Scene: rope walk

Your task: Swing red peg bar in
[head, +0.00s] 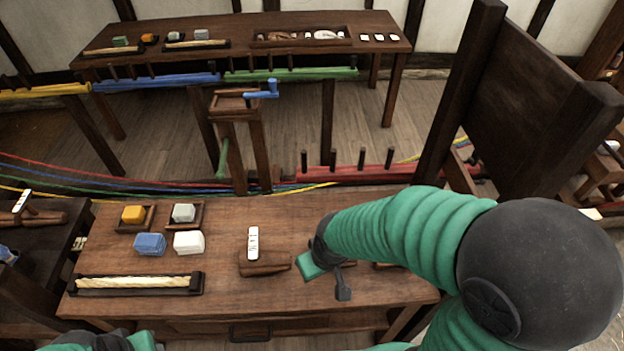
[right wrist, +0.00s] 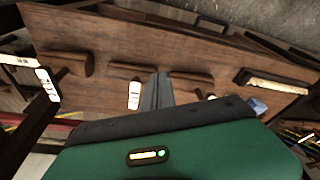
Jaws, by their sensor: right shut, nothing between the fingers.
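The red peg bar (head: 362,174) shows in the head view behind the front bench, a long red bar with upright dark pegs. Its right end runs toward a dark post. My right gripper (head: 343,287) is over the right part of the front bench, in front of the bar and apart from it. In the right wrist view its dark fingers (right wrist: 157,92) are together with nothing between them. Part of my left arm (head: 100,341) shows at the bottom left edge; its fingers cannot be made out.
The front bench (head: 220,295) holds a wooden block with a white tag (head: 253,243), coloured blocks (head: 150,244) and a rope tray (head: 137,284). Coloured ropes run behind it. Blue (head: 155,81) and green (head: 290,73) peg bars stand farther back. A tall dark frame (head: 520,90) rises at right.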

